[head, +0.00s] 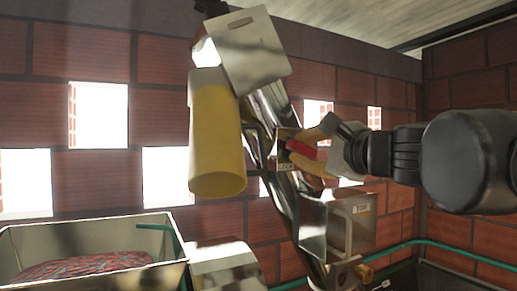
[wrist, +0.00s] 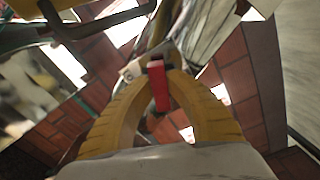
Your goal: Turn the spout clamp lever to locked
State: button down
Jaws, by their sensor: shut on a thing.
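The spout clamp lever has a red handle (head: 304,149) on the metal elevator trunk, beside a small plate that appears to read LOCK (head: 285,167). In the wrist view the red handle (wrist: 158,88) stands between the yellow fingers. My gripper (head: 300,150) is shut on the red lever, coming in from the right; it also shows in the wrist view (wrist: 160,72). The yellow spout (head: 217,140) hangs to the left of the lever. The lever's pivot is hidden by the fingers, and I cannot tell its exact angle.
A metal hopper (head: 187,232) with red contents stands at the lower left. A metal box (head: 350,222) is on the trunk below my gripper. A green pipe (head: 445,246) runs along the brick wall. Open space lies to the right of the trunk, around my arm.

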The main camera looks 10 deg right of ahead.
jog(key=shift+f+n, duration=0.2)
jog(key=shift+n, duration=1.8)
jog(key=c, duration=1.3)
grip_release()
jog(key=shift+w, duration=0.1)
jog(key=shift+c, duration=0.2)
jog(key=v, duration=1.2)
